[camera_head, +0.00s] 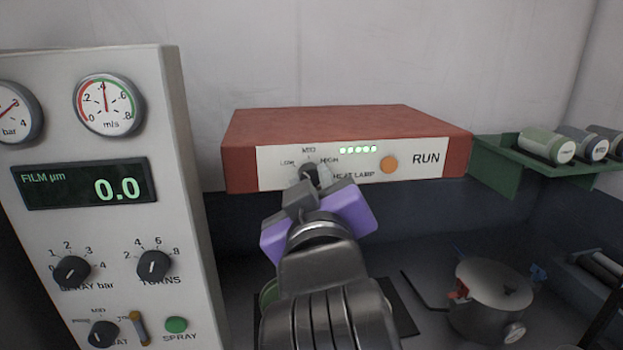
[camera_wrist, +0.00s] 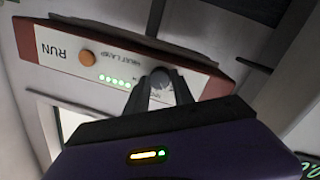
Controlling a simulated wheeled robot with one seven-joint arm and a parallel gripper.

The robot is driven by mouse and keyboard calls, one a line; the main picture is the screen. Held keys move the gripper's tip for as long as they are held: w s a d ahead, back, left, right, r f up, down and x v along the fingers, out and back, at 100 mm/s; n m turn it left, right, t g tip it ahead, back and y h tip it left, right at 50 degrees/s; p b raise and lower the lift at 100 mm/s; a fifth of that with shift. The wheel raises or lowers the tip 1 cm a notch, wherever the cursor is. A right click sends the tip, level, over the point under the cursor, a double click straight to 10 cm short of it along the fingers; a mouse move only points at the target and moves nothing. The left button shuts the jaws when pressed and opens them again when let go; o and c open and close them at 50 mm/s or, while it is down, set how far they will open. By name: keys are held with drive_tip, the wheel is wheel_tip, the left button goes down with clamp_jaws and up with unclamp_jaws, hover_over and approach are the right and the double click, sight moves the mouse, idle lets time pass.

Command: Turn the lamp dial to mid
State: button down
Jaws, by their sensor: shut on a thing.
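The heat lamp (camera_head: 345,125) is a red box on the back wall with a white front panel. Its dark dial (camera_head: 309,172) sits under the labels LOW, MID and HIGH, and my gripper partly hides it. My gripper (camera_head: 312,186), with purple sides, reaches up to the panel and is shut on the dial. In the wrist view the dial (camera_wrist: 161,77) is between the two dark fingertips (camera_wrist: 162,84), with the panel upside down. The dial's pointer is hidden, so I cannot tell its setting. A row of green lights (camera_head: 358,150) is lit on the panel.
An orange button (camera_head: 389,164) marked RUN is right of the dial. A control cabinet (camera_head: 185,200) with gauges and knobs stands close on the left. A lidded pot (camera_head: 490,290) is at lower right. A green rack (camera_head: 500,165) holds several jars at right.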

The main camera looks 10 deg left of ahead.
drive_tip(key=m+p, duration=0.1)
drive_tip(key=m, duration=0.3)
drive_tip(key=shift+r+g, duration=0.1)
drive_tip(key=shift+g, duration=0.2)
drive_tip(key=shift+m+y+p, duration=0.3)
drive_tip(key=shift+m+y, duration=0.1)
drive_tip(key=shift+m, duration=1.6)
drive_tip(key=c, duration=1.1)
unclamp_jaws()
drive_tip(key=b+v, duration=0.1)
drive_tip(key=v, duration=0.6)
drive_tip(key=shift+s+d+r+b, duration=0.1)
drive_tip(key=shift+s+d+b, duration=0.05)
drive_tip(key=shift+s+b, duration=0.2)
